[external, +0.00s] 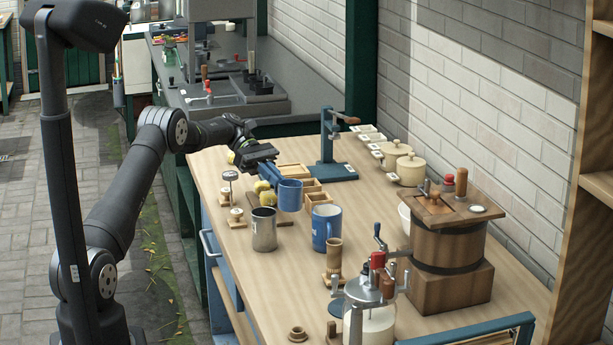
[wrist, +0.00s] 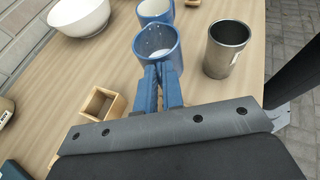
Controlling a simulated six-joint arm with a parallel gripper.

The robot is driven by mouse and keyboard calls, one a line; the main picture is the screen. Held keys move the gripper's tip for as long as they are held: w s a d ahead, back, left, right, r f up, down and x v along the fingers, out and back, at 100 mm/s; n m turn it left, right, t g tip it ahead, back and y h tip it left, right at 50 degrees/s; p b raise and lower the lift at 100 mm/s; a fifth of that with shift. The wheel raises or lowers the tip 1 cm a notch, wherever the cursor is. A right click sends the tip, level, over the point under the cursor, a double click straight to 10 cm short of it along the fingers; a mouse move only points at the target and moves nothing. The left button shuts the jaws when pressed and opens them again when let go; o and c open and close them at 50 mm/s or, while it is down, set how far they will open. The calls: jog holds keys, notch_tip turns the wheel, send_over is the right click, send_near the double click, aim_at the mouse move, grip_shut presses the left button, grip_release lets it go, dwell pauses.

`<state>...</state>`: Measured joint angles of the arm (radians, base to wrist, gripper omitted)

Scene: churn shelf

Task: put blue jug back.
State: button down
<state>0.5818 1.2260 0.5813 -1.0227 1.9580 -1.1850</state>
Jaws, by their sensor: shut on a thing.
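My gripper (external: 270,182) is shut on a blue jug (external: 291,197), which it holds upright by its near side above the workbench. In the wrist view the blue fingers (wrist: 160,84) meet at the wall of this jug (wrist: 165,40); its open top shows a pale, speckled inside. The jaws hide the part they grip. A second blue vessel, a mug with a handle (external: 326,230), stands on the bench in front and to the right of the held jug. It also shows beyond the jug in the wrist view (wrist: 153,9).
A metal cup (external: 264,232) stands close by the held jug. Small wooden boxes (external: 313,191) lie behind it. A blue stand (external: 328,160), a wooden churn (external: 447,246) and a white bowl (wrist: 78,14) are also on the bench (external: 222,265).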

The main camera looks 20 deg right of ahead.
jog(key=s+d+r+n+t+h, duration=0.2)
jog(key=s+d+n+t+h, duration=0.15)
jog(key=s+d, duration=0.5)
jog(key=s+d+r+n+t+h, duration=0.3)
jog(key=s+d+n+t, duration=0.15)
jog(key=d, duration=0.75)
jog(key=shift+g, duration=0.5)
jog(key=shift+w+a+f, duration=0.2)
jog(key=shift+w+f, duration=2.5)
jog(key=shift+f, duration=0.05)
jog(key=shift+w+a+f, duration=0.15)
jog(key=shift+w+f, duration=2.5)
jog(key=shift+f, duration=0.1)
jog(key=shift+f, duration=0.15)
jog(key=c, duration=1.6)
grip_release()
jog(key=shift+o, duration=0.2)
